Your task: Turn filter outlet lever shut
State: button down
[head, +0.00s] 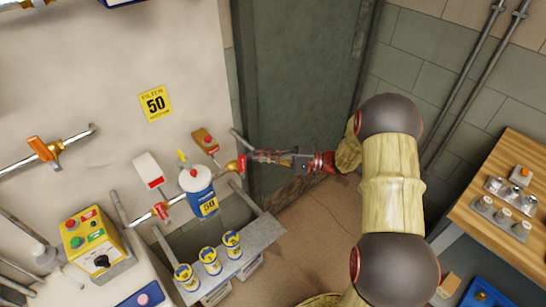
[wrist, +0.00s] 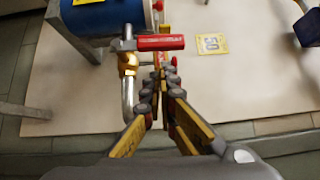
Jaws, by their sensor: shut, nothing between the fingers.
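The filter is a blue canister with a white top (head: 195,180) and a yellow 50 label, mounted in the pipe run on the panel. On its right side is a brass valve (head: 232,167), which also shows in the wrist view (wrist: 128,62). Its red lever handle (wrist: 160,43) lies crosswise in the wrist view, reaching right from the valve stem. My gripper (head: 250,160) comes in from the right beside this valve. In the wrist view its fingertips (wrist: 165,72) are together and empty, close to the handle; I cannot tell whether they touch it.
Another valve with a red handle (head: 160,210) is left of the filter. An orange-handled valve (head: 45,150) is further left. A yellow control box (head: 92,243) and a shelf with several small cans (head: 210,260) are below. A wooden bench (head: 490,235) stands right.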

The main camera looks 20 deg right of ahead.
aim_at(242, 168)
jog(key=shift+s+a, duration=0.25)
jog(key=shift+a, duration=0.55)
jog(key=shift+s+a+r+n+h, duration=0.2)
jog(key=shift+a+n+h, duration=0.1)
jog(key=shift+a, duration=0.25)
